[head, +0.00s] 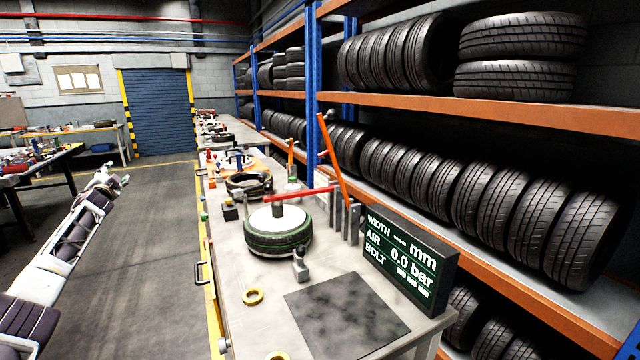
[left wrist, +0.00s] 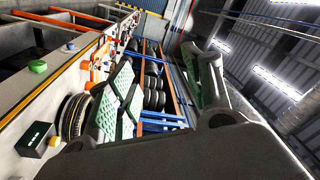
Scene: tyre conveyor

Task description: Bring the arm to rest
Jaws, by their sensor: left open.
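My left arm (head: 62,248) reaches up from the lower left in the head view, over the open floor. It is stretched out to the left of the workbench and apart from it. My left gripper (head: 116,178) is at its far end, open, with nothing seen in it. In the left wrist view its green-padded fingers stand apart (left wrist: 163,75). My right arm and right gripper do not show.
The workbench (head: 262,329) on the right carries a tyre (head: 278,241), a yellow ring (head: 253,296) and a display reading 0.0 bar (head: 410,262). Tyre racks (head: 590,118) stand behind it. A cluttered table (head: 62,163) is at far left. The floor (head: 150,285) between is clear.

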